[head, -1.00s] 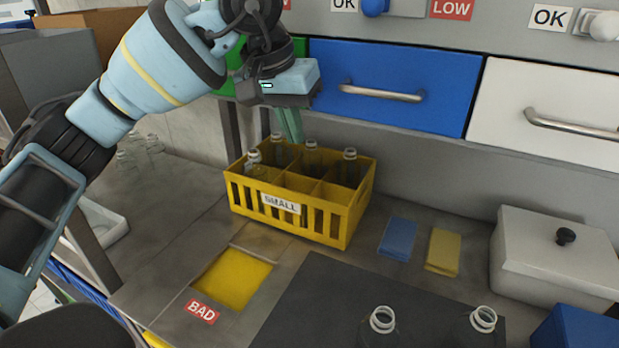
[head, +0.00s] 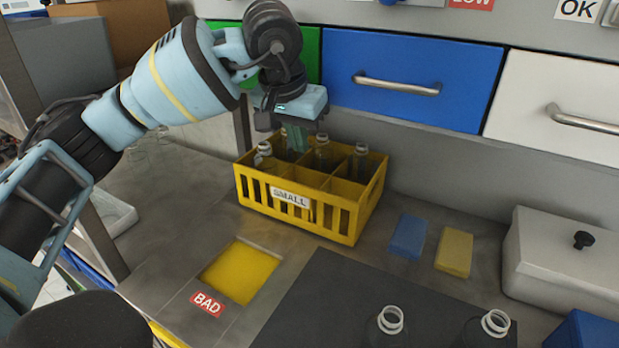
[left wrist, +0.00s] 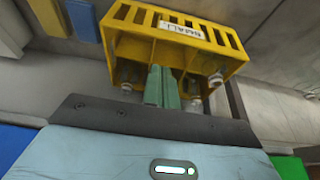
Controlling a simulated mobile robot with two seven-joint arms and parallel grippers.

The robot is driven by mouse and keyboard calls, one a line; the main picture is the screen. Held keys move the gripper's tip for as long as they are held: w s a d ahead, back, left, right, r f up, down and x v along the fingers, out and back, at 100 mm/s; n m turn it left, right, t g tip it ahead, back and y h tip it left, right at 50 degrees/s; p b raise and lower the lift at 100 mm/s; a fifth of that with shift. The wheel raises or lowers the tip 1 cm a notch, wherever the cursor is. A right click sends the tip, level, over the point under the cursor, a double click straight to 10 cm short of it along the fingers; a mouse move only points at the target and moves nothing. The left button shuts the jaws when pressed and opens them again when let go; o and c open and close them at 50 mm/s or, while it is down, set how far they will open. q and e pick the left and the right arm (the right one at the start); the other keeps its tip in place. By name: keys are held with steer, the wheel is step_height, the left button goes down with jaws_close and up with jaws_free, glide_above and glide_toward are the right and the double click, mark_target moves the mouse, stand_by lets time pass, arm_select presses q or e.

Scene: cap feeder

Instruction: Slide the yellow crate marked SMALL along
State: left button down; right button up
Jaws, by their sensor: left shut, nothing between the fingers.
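The yellow crate (head: 345,219) with the SMALL label (head: 290,197) stands upright on the grey worktop near the back wall. It holds several clear bottles (head: 322,155) in its compartments. The crate also shows in the left wrist view (left wrist: 139,47), with its label at the top. My left gripper (head: 296,140) is shut and empty, its green fingers pointing down at the crate's far side. In the left wrist view the fingers (left wrist: 160,88) overlap the crate's near edge between bottles. I cannot tell whether they touch it. My right gripper is not in view.
A yellow recessed square (head: 240,272) beside a BAD label (head: 207,303) lies in front of the crate. Blue (head: 408,237) and yellow (head: 454,252) pads lie to its right, then a lidded grey box (head: 560,262). Bottles stand on a dark mat (head: 310,305). Drawers (head: 410,80) overhang behind.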

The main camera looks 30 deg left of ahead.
arm_select(q)
steer(key=x, duration=1.1)
steer(key=shift+f, duration=0.15)
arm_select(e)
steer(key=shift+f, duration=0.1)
